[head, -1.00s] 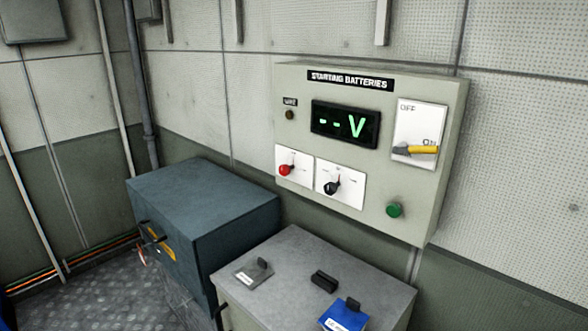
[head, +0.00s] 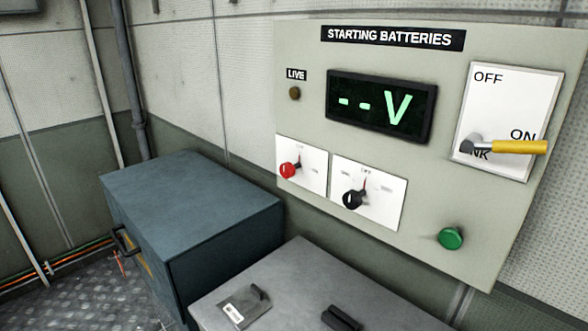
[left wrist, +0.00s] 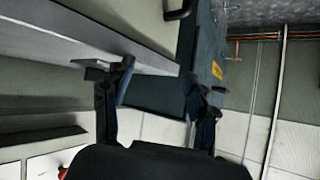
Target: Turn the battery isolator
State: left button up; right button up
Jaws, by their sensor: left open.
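The grey-green panel (head: 300,225) on the wall is labelled STARTING BATTERIES. A red rotary knob (head: 290,170) sits on a white plate at its lower left. A black rotary knob (head: 354,198) sits on the plate beside it. Small plate labels are too small to read surely. The display (head: 381,107) reads "--V". My left gripper (left wrist: 158,98) is open and empty in the left wrist view, its two dark fingers apart. A bit of red shows at that view's lower left edge. Neither gripper shows in the head view.
A blue-grey cabinet (head: 190,195) with a dark handle stands left of the panel. A grey-topped cabinet (head: 285,290) below the panel holds a small plate (head: 245,306) and a black block (head: 341,318). A green button (head: 451,238) is at the panel's lower right.

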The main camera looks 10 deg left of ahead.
aim_at(284, 173)
pick_arm(q)
jog(key=w+r+m+t+h, duration=0.2)
jog(key=w+r+t, duration=0.5)
jog(key=r, duration=0.4)
jog(key=w+r+m+t+h, duration=0.1)
jog(key=w+r+t+h, duration=0.3)
jog(key=w+r, duration=0.6)
jog(key=w+d+r+m+g+h, duration=0.1)
jog(key=w+d+r+m+h, duration=0.2)
jog(key=w+d, duration=0.1)
jog(key=w+d+r+m+g+h+p, duration=0.1)
jog(key=w+d+r+m+h, duration=0.1)
jog(key=w+d+m+h, duration=0.1)
jog(key=w+d+r+m+g+h, duration=0.1)
jog(key=w+d+r+m+h, duration=0.2)
jog(key=w+d+h, duration=0.2)
jog(key=shift+w+d+r+g, duration=0.1)
jog(key=shift+d+r+g, duration=0.1)
jog(key=shift+d, duration=0.2)
jog(key=shift+d+r+g, duration=0.1)
jog(key=shift+d+g, duration=0.1)
jog(key=shift+d, duration=0.2)
jog(key=shift+c, duration=0.4)
jog(key=c, duration=1.1)
